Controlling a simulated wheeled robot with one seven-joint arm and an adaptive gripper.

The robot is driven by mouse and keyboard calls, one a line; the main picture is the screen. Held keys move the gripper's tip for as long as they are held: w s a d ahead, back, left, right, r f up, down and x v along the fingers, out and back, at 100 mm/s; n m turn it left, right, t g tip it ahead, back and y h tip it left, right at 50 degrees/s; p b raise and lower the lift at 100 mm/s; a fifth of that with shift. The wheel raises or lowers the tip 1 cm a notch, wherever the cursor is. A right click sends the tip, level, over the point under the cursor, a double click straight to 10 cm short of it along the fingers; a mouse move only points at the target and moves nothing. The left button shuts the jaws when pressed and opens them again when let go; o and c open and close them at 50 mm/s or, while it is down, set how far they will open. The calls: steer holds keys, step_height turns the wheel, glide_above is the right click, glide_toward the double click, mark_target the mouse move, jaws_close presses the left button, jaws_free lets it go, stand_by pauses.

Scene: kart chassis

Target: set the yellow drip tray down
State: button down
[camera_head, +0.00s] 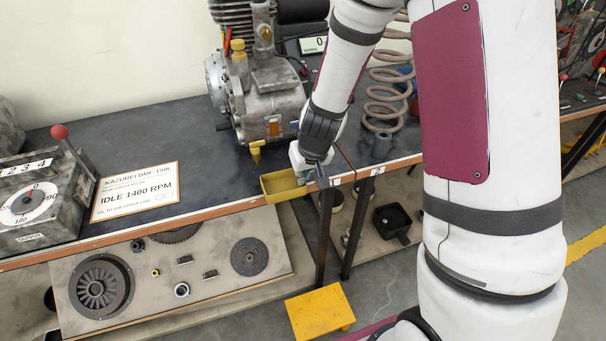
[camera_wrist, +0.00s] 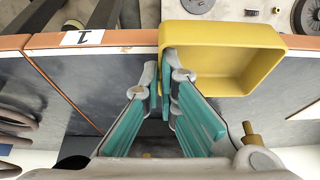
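The yellow drip tray (camera_head: 284,187) is a shallow, open rectangular box at the bench's front edge, below and in front of the engine. In the wrist view the tray (camera_wrist: 222,72) looks level and empty, and it overlaps the wooden edge strip. My gripper (camera_head: 312,172) is at the tray's right end in the head view. In the wrist view my gripper (camera_wrist: 162,72) has its two fingertips close together on either side of the tray's near side wall, pinching it. I cannot tell whether the tray's underside touches the bench.
The engine (camera_head: 262,100) with a yellow drain fitting (camera_head: 255,151) stands behind the tray. A coil spring (camera_head: 388,90) is to the right. A sign (camera_head: 136,191) and a dial box (camera_head: 38,205) are left. Dark bench top (camera_head: 205,180) between sign and tray is clear. A yellow step (camera_head: 320,311) stands below.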

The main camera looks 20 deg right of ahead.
steer(key=shift+f, duration=0.1)
steer(key=c, duration=1.8)
jaws_free()
steer(key=shift+s+r, duration=0.1)
steer(key=shift+r, duration=0.4)
steer(key=p+v, duration=0.4)
steer(key=v, duration=0.7)
steer(key=shift+s+r+p, duration=0.15)
steer(key=shift+r+p, duration=0.1)
steer(key=shift+p, duration=0.1)
